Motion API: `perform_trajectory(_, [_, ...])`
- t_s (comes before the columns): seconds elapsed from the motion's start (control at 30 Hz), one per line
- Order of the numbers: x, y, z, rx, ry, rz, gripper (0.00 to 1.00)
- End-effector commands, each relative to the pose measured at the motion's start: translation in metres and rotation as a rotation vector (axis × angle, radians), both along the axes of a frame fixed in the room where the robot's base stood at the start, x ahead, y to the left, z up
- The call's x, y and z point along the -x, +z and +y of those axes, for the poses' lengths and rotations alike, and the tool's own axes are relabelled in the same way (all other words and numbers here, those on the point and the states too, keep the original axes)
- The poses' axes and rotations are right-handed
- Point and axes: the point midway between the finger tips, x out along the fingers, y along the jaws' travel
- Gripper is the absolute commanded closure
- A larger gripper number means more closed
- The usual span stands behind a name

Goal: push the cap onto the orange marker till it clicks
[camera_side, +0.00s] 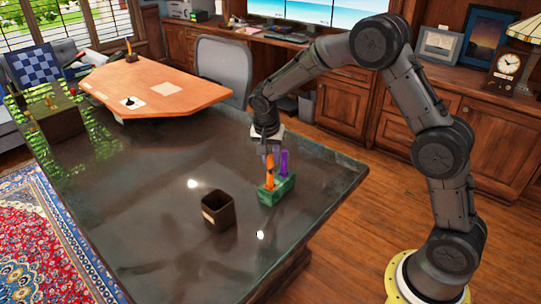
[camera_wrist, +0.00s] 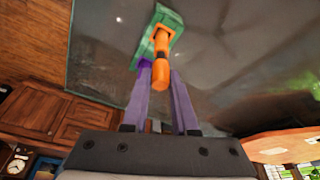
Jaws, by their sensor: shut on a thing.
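The orange marker (camera_side: 269,174) stands upright in a green holder (camera_side: 278,194) on the dark table. In the wrist view its body (camera_wrist: 162,40) rises from the green holder (camera_wrist: 170,17). A dark band separates the body from a longer orange piece, which looks like the cap (camera_wrist: 157,80). My gripper (camera_wrist: 160,72) has one finger on each side of this piece and is shut on it. In the side view my gripper (camera_side: 271,152) is directly above the holder. I cannot tell whether the cap is fully seated.
A dark square cup (camera_side: 218,211) stands to the left and nearer the camera. The dark table (camera_side: 150,200) is mostly clear around them; its right edge is near the holder.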

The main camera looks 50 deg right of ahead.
Motion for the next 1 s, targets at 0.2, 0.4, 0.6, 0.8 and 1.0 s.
perform_trajectory(0.2, [0.000,-0.004,0.000,0.001,0.001,0.001,1.00])
perform_trajectory(0.4, [0.000,-0.008,0.000,0.001,0.000,0.002,1.00])
perform_trajectory(0.6, [0.000,-0.012,0.000,0.001,0.002,0.001,1.00])
perform_trajectory(0.8, [0.000,-0.015,0.000,0.000,0.001,0.000,1.00])
perform_trajectory(1.0, [0.000,-0.019,0.000,0.000,0.000,0.001,1.00])
